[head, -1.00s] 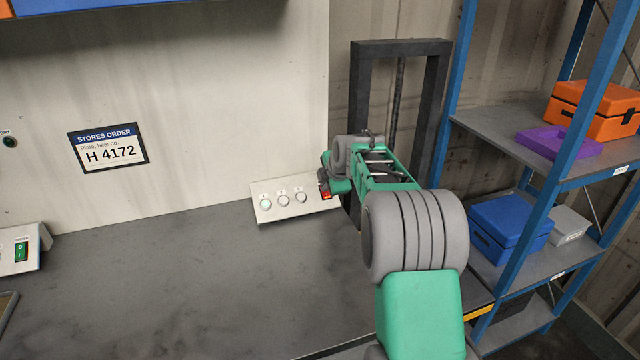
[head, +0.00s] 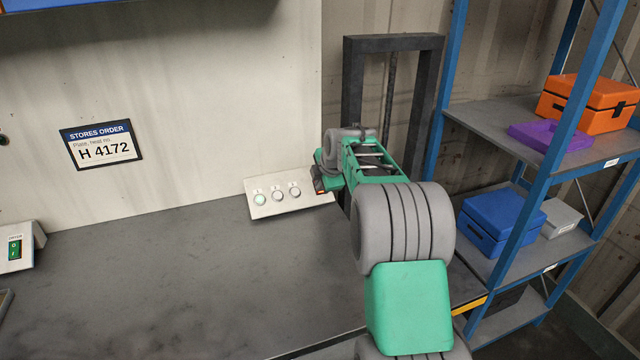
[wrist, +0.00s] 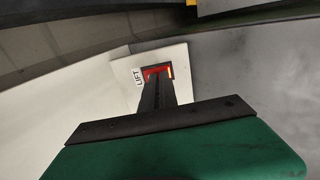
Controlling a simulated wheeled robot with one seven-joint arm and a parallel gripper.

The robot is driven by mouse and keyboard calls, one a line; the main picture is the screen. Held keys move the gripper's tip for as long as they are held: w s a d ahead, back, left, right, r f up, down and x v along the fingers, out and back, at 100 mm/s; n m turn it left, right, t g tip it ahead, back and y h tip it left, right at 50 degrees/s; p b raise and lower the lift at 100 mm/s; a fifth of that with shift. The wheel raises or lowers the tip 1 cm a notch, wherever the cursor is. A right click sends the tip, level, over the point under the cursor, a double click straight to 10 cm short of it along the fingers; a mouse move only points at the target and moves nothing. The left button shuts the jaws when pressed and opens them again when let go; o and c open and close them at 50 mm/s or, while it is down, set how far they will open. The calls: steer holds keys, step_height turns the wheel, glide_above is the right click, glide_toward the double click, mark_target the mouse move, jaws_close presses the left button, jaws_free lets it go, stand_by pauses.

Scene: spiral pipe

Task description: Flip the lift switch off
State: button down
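The lift switch (wrist: 168,72) shows in the wrist view as a red, lit rocker in a dark frame. It sits on a pale panel (wrist: 184,58) with a LIFT label (wrist: 138,77) at its left. My gripper (wrist: 156,78) reaches up to the switch, its dark fingers together with nothing seen between them. The fingertips cover part of the rocker; I cannot tell whether they touch it. In the head view my arm hides the fingers and the switch panel.
A sloped box with several round buttons (head: 278,195) stands on the grey bench (head: 180,270), left of my wrist. The dark lift frame (head: 430,100) rises behind my arm. A blue shelf rack (head: 535,215) stands close on the right. The bench's middle is clear.

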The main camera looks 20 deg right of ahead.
steer(key=shift+s+f, duration=0.2)
steer(key=shift+f, duration=0.25)
steer(key=shift+s+r, duration=0.1)
steer(key=shift+r, duration=0.3)
steer(key=v, duration=1.3)
steer(key=shift+r, duration=0.45)
